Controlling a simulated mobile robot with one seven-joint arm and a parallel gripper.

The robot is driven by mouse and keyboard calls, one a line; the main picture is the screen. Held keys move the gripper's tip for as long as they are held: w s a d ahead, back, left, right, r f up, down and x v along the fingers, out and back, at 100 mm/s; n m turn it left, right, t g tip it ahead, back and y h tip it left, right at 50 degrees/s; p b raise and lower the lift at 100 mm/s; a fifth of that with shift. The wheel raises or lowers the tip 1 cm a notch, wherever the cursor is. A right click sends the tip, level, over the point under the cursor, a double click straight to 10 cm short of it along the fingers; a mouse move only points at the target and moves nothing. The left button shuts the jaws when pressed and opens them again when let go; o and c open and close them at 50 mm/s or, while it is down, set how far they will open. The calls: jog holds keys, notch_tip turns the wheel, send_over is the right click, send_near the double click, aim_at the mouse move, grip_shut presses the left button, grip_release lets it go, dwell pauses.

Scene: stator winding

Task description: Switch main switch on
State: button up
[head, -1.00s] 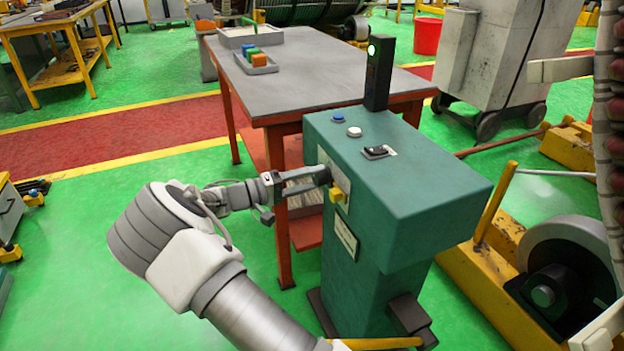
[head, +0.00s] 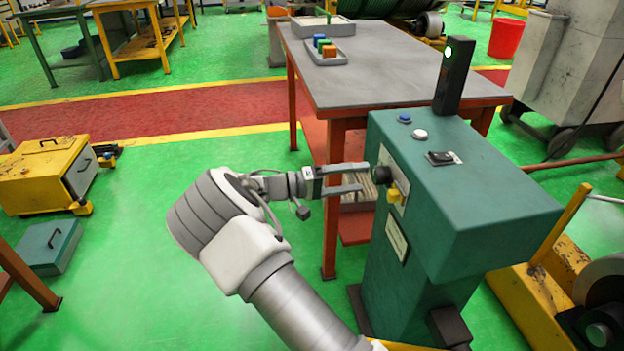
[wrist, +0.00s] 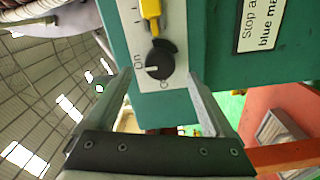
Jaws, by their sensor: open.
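The main switch is a black round knob (head: 381,175) on a pale plate on the side of the green cabinet (head: 470,200). In the wrist view the knob (wrist: 161,60) has a white mark turned toward the left, near the printed "On"; a second label beside it is partly hidden. My gripper (head: 365,177) is open and empty, just in front of the knob. In the wrist view my gripper's fingers (wrist: 159,76) stand apart on either side of the knob, with visible gaps. A yellow handle (head: 397,193) sits beside the knob.
The cabinet top holds a blue button (head: 404,118), a white button (head: 420,135) and a black rocker switch (head: 440,158). A black post (head: 455,75) shows a lit green lamp. A grey table (head: 390,70) stands behind.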

jog(key=s+a+p, duration=0.2)
jog(key=a, duration=1.1)
jog(key=shift+s, duration=0.3)
jog(key=s+d+r+g+y, duration=0.2)
jog(key=s+d+r+y, duration=0.25)
jog(key=d, duration=0.35)
jog(key=s+d+r+g+y, duration=0.3)
jog(key=d+r+y, duration=0.15)
jog(key=d, duration=0.35)
jog(key=s+d+r+t+y, duration=0.1)
jog(key=s+r+t+y, duration=0.3)
jog(key=s, duration=0.7)
jog(key=s+d+r+t+y, duration=0.1)
jog(key=s+r+t+y, duration=0.3)
jog(key=s, duration=0.7)
notch_tip(320, 180, up, 22)
jog(key=p, duration=2.3)
jog(key=shift+s+a+f+n+g+y, duration=0.2)
jog(key=shift+a+n+g+y, duration=0.1)
jog(key=shift+g, duration=0.1)
